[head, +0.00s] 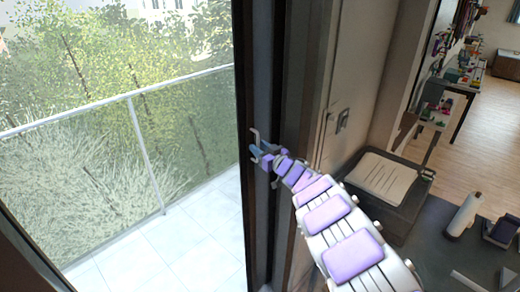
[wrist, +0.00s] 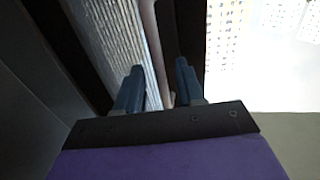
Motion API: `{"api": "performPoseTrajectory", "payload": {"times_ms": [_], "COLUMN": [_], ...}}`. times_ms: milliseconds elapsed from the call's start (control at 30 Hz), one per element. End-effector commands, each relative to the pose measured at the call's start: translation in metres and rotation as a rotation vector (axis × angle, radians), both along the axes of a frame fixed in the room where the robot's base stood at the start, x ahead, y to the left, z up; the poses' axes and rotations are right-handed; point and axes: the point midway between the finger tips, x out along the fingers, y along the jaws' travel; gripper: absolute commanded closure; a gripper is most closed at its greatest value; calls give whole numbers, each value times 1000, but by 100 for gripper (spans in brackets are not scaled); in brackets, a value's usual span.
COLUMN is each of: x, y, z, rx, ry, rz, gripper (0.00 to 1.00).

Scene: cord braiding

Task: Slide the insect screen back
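A tall dark frame post (head: 262,60) stands at the right side of the balcony opening. A light, bracket-shaped handle (head: 255,138) sticks out from it. My gripper (head: 260,152) is at this handle. In the wrist view, the two blue fingers (wrist: 159,72) are apart, with the pale handle bar (wrist: 152,40) between them. Gaps show beside the bar, so I see no firm grip. A finely ribbed grey surface (wrist: 115,40) lies left of the bar; I cannot tell whether it is the insect screen's mesh. The screen's mesh is not clearly visible in the head view.
A balcony with pale tiles (head: 190,250) and a railing (head: 135,95) lies beyond the opening, with bushes behind it. A beige cabinet door (head: 350,85) is right of the post. A dark box with a light top (head: 382,182) stands lower right. Wooden floor (head: 490,145) lies beyond.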

Motion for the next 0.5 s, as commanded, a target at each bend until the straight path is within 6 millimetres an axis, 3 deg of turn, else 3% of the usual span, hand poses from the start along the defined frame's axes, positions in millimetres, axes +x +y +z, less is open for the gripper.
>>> {"api": "performPoseTrajectory", "payload": {"times_ms": [267, 500], "x": [-4, -22], "y": [-3, -17], "z": [0, 0], "rx": [-1, -3], "ry": [0, 1], "rz": [1, 0], "gripper": [62, 62]}}
